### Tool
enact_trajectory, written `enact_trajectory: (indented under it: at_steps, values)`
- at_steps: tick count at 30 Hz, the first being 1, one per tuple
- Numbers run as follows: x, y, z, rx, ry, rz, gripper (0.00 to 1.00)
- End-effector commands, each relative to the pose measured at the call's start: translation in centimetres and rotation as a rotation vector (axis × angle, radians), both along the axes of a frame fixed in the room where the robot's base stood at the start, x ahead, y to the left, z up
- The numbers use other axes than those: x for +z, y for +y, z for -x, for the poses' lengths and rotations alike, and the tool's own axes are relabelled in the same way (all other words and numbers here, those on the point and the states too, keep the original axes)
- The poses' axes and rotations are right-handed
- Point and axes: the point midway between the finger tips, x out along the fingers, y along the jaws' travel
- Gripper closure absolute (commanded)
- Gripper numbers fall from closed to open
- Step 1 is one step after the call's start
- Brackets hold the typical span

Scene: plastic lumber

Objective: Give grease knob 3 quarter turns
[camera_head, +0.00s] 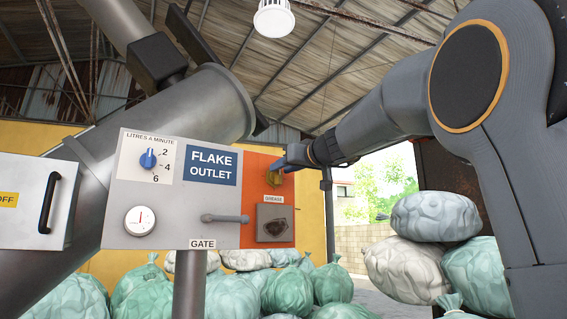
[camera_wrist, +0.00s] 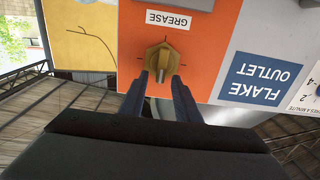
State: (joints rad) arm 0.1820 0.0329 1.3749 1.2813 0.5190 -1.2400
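The grease knob (camera_head: 273,178) is yellow-brown and sits on an orange panel (camera_head: 255,225), above the GREASE label. In the wrist view, which is upside down, the knob (camera_wrist: 161,56) has a raised bar and short tick marks around it. My gripper (camera_head: 283,164) is at the knob in the head view and hides part of it. In the wrist view, my gripper (camera_wrist: 160,77) has its two dark blue fingers apart, one on each side of the knob's bar.
Left of the orange panel, a grey box carries a blue dial (camera_head: 148,159), a round gauge (camera_head: 139,220), the FLAKE OUTLET sign (camera_head: 211,165) and a gate lever (camera_head: 225,218). A grey hatch (camera_head: 274,223) is below the knob. Filled bags (camera_head: 287,291) lie behind.

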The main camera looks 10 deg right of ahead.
Motion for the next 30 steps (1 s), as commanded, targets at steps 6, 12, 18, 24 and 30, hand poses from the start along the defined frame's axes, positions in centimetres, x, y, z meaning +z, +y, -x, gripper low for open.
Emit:
enact_trajectory:
  at_steps: [6,12,18,24,30]
  values:
    - [-0.01,0.16,-0.39,0.000,0.000,0.000,0.70]
    - [-0.03,0.14,-0.39,0.000,0.000,0.000,0.82]
    - [-0.03,0.13,-0.38,0.000,0.000,0.000,1.00]
    - [-0.06,0.09,-0.39,0.000,0.004,-0.013,1.00]
    - [-0.14,-0.09,-0.46,-0.001,0.027,-0.083,1.00]
